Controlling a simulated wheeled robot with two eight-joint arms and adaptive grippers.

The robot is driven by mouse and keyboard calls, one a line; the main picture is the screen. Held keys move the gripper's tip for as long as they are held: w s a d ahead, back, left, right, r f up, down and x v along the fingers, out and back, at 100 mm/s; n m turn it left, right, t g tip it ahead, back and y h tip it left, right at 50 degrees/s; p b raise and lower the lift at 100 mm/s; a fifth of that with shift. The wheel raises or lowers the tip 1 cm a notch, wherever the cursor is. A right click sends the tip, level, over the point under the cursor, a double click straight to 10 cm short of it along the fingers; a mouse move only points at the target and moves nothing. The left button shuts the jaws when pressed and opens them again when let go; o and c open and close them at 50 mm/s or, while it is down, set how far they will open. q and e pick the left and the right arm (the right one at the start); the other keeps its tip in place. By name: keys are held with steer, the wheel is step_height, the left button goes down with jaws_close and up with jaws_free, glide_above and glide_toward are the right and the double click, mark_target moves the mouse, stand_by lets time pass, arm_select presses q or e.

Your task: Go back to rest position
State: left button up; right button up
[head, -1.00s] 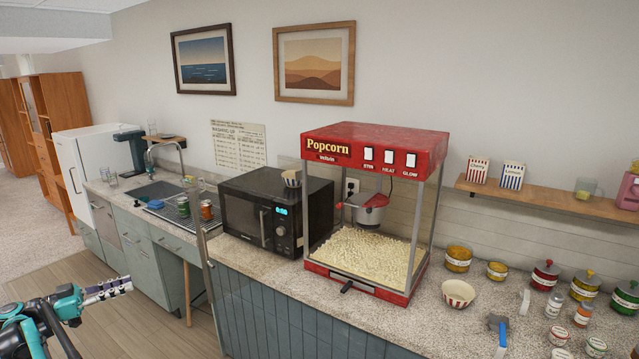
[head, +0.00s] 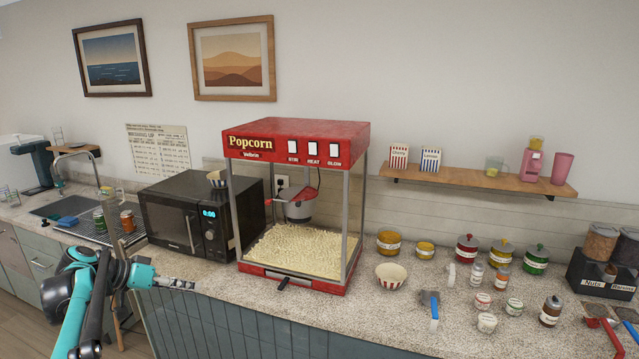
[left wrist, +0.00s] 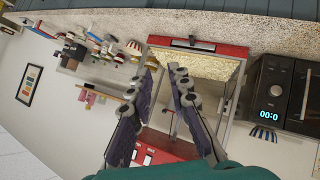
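My left gripper (head: 180,284) shows in the head view at the lower left, in front of the counter below the microwave. It points right and is empty of any visible object. In the left wrist view, its two fingers (left wrist: 160,105) stand apart with a gap between them, and the popcorn machine shows behind them. My teal and black left arm comes up from the bottom left of the head view. My right gripper is in neither view.
The counter (head: 400,320) holds a red popcorn machine (head: 300,140), a microwave (head: 190,215), a striped bowl (head: 391,276), several jars and a blue-handled scoop (head: 433,305). A sink (head: 65,205) is at left. A shelf (head: 470,181) hangs on the wall.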

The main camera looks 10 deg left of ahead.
arm_select(q)
steer(key=s+d+f+g+y, duration=0.1)
steer(key=s+d+f+g, duration=0.15)
steer(key=d, duration=0.95)
steer(key=s+d+f+y+b, duration=0.1)
steer(key=s+d+f+y, duration=0.1)
steer(key=s+d+f, duration=0.4)
steer(key=s+d+f+t+y+b, duration=0.1)
steer(key=s+d+f+y, duration=0.2)
steer(key=s+d+f, duration=0.4)
steer(key=s+d, duration=0.4)
steer(key=s, duration=0.2)
steer(key=shift+d+f+n+y+b, duration=0.2)
steer(key=shift+n+y+b, duration=0.1)
steer(key=shift+n+b, duration=0.1)
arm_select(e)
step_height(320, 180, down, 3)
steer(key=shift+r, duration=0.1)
arm_select(q)
steer(key=shift+s+r, duration=0.1)
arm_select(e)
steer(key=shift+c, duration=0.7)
arm_select(q)
steer(key=shift+a, duration=0.1)
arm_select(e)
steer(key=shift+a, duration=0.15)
